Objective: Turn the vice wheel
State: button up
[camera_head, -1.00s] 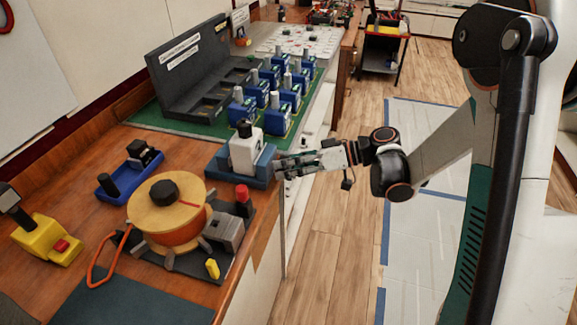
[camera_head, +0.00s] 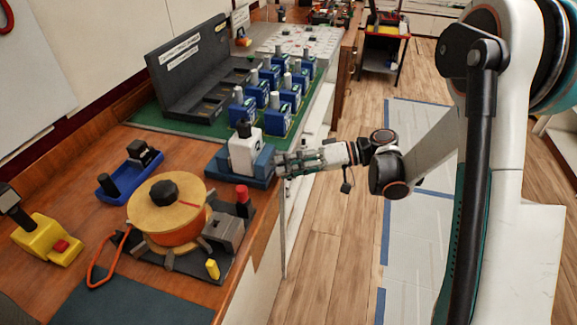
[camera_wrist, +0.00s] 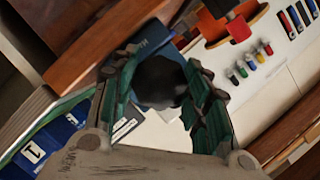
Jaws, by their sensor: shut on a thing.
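The blue vice (camera_head: 228,172) stands at the right edge of the wooden bench, with a white block (camera_head: 245,152) with a black top between its jaws. My gripper (camera_head: 281,164) reaches the vice's right side from over the floor. In the wrist view, a dark round knob, the vice wheel (camera_wrist: 160,80), sits between my two green-padded fingers (camera_wrist: 160,72). The fingers are closed on it. In the head view the wheel is hidden by the fingers. Part of the blue vice (camera_wrist: 155,45) shows behind the wheel.
Blue breakers (camera_head: 278,119) stand in rows on a green mat behind the vice. A wooden spool (camera_head: 166,208) and a red-topped post (camera_head: 242,194) are in front. The floor right of the bench is clear near my gripper.

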jog(key=o, duration=1.1)
jog(key=shift+d, duration=0.15)
jog(key=v, duration=1.1)
jog(key=shift+d+r, duration=0.1)
jog(key=shift+d, duration=0.25)
jog(key=shift+r, duration=0.1)
